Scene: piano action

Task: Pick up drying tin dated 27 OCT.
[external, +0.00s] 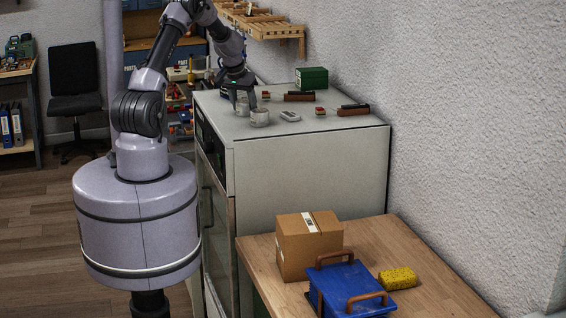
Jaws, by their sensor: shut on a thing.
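Two small pale tins stand close together near the front left of the light grey cabinet top (330,128). My gripper (243,99) reaches down from above and is shut on the rear left tin (242,107). That tin is at or very near the cabinet top; I cannot tell if it is lifted. The other tin (260,118) stands just to the right and nearer the camera, outside the jaws. No date is readable on either tin at this size.
On the cabinet top are a pale oval item (290,116), brown-handled tools (353,110), small reddish blocks (320,111) and a green box (311,78). A wall rises at right.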

